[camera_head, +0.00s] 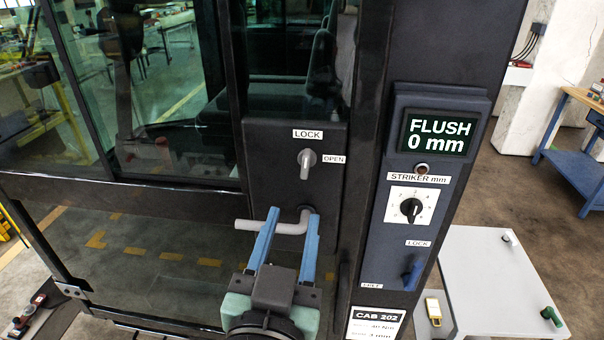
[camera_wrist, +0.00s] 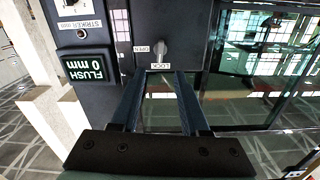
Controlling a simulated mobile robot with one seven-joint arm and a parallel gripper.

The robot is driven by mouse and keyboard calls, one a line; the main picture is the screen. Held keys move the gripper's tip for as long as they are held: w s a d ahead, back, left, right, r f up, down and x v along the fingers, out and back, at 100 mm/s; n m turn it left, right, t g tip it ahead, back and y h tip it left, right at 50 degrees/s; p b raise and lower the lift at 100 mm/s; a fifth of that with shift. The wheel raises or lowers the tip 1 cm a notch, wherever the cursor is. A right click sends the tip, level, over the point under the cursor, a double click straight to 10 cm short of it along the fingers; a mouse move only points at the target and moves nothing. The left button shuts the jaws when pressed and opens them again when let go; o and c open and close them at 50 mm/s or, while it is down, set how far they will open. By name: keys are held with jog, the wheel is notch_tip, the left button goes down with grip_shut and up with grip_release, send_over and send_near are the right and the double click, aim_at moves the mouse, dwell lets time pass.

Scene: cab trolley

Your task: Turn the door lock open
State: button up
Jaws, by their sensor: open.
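The door lock is a small grey turn knob (camera_head: 306,160) on the dark door panel, with its grip hanging straight down. The label LOCK (camera_head: 307,134) is above it and the label OPEN (camera_head: 334,159) is to its right. The knob also shows in the wrist view (camera_wrist: 159,50), upside down, just beyond the fingertips. My gripper (camera_head: 293,213) is open and empty, with its blue fingers apart and their tips below the knob. It also shows in the wrist view (camera_wrist: 164,73). The fingers overlap the grey door handle (camera_head: 258,226) in the head view; I cannot tell whether they touch it.
A post right of the door carries a display (camera_head: 438,134) reading FLUSH 0 mm, a STRIKER mm dial (camera_head: 411,208) and a blue lever (camera_head: 411,273). A pale-topped table (camera_head: 495,275) stands at the lower right. Glass door panes (camera_head: 130,80) are at left.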

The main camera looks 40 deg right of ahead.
aim_at(305, 169)
jog(key=b+x, duration=0.1)
jog(key=x, duration=1.1)
jog(key=shift+b, duration=0.35)
grip_shut()
